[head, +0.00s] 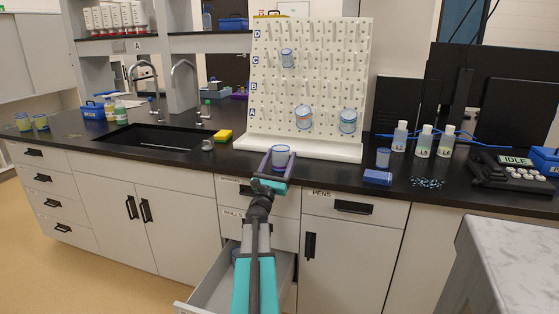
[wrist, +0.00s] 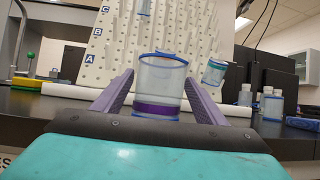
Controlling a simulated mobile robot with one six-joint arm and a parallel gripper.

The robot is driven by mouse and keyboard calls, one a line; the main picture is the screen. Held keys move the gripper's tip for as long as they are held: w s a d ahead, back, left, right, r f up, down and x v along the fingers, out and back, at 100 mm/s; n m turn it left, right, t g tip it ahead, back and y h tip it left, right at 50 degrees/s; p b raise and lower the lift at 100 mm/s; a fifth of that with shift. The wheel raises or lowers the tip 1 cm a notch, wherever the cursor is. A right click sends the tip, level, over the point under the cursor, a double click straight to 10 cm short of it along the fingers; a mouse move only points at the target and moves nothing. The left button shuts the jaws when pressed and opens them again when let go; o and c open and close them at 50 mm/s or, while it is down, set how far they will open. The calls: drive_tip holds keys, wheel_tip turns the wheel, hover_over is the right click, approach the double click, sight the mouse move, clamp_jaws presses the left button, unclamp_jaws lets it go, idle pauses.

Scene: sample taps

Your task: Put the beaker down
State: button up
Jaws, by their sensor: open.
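A clear beaker (head: 281,158) with a blue rim is at the bench's front edge, in front of the white pegboard. In the wrist view the beaker (wrist: 159,84) is upright between my gripper's two purple fingers, with a purple band low on it and a blue base edge. My gripper (head: 279,163) is open, with one finger on each side of the beaker. The beaker seems to rest on the dark bench top (head: 338,173), but its base contact is partly hidden by my gripper.
The pegboard (head: 285,95) holds other beakers (head: 348,121). Its white tray lies just behind the beaker. A yellow-green sponge (head: 222,137) and the sink (head: 150,140) are left. A small beaker (head: 383,157), a blue box (head: 377,177) and bottles (head: 423,141) are right. A drawer (head: 240,280) hangs open below.

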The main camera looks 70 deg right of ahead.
drive_tip(key=shift+w+r+p, duration=0.1)
drive_tip(key=shift+w+p, duration=0.05)
drive_tip(key=shift+p, duration=0.35)
drive_tip(key=shift+d+r, duration=0.1)
drive_tip(key=shift+r, duration=0.05)
drive_tip(key=b+v, duration=0.1)
drive_tip(key=v, duration=1.1)
idle(0.5)
